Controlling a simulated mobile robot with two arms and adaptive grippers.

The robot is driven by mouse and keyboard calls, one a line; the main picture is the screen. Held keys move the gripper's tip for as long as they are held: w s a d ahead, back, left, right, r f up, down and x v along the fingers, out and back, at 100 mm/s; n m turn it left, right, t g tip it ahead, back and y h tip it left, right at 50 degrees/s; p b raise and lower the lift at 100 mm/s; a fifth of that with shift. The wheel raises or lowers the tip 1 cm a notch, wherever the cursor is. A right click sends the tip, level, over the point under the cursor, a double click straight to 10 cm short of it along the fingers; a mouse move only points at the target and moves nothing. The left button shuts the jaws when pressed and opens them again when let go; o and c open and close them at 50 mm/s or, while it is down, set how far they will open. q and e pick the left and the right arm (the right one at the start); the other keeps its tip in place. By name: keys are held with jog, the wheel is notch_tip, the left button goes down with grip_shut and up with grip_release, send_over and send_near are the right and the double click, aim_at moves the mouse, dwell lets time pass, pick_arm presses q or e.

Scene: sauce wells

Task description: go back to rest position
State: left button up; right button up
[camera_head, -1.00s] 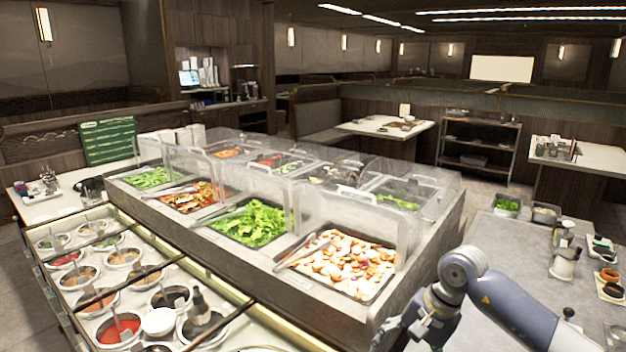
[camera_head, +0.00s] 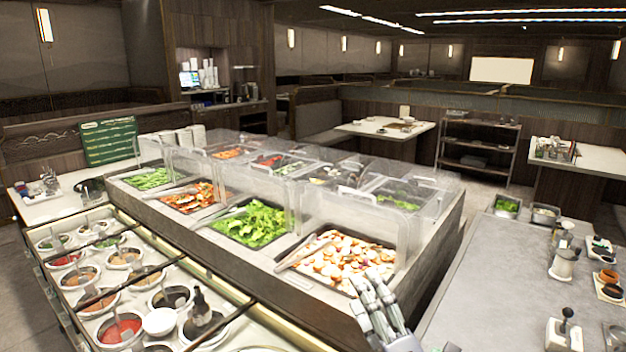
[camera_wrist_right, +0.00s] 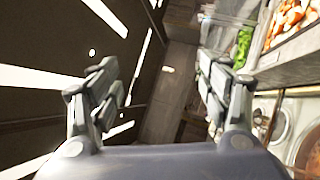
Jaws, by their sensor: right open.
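My right gripper (camera_head: 373,302) shows at the bottom of the head view, in front of the near right corner of the salad bar (camera_head: 440,250). It points upward and is open, with nothing between its fingers. In the right wrist view its two fingers (camera_wrist_right: 160,95) stand well apart, with the ceiling lights and a dark wall beyond them. My left gripper is in neither view.
The sauce wells (camera_head: 118,328) lie at the lower left, several holding sauces and ladles. Clear guards (camera_head: 345,215) stand over the salad pans. A grey counter (camera_head: 480,285) at the right holds a grinder (camera_head: 563,262) and small containers; its middle is bare.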

jog(key=s+d+f+m+g+h, duration=0.4)
jog(key=d+f+m+h, duration=0.15)
jog(key=f+m, duration=0.35)
jog(key=s+d+f+m+g+h, duration=0.4)
jog(key=d+f+m, duration=0.25)
jog(key=f, duration=0.45)
jog(key=s+f+m+g+y, duration=0.1)
jog(key=s+f+m+g, duration=0.35)
jog(key=s, duration=0.55)
jog(key=s+f+m+g+y, duration=0.1)
jog(key=s+f+m+g, duration=0.4)
jog(key=s, duration=0.6)
notch_tip(320, 180, down, 33)
jog(key=s+n+b, duration=0.2)
jog(key=b, duration=0.4)
jog(key=s+d+f+g+b, duration=0.1)
jog(key=s+f+b, duration=0.3)
jog(key=s+f, duration=1.2)
notch_tip(320, 180, down, 5)
jog(key=shift+s+d+r+n+g+h, duration=0.2)
jog(key=shift+d+n+g+h, duration=0.15)
jog(key=shift+d, duration=0.25)
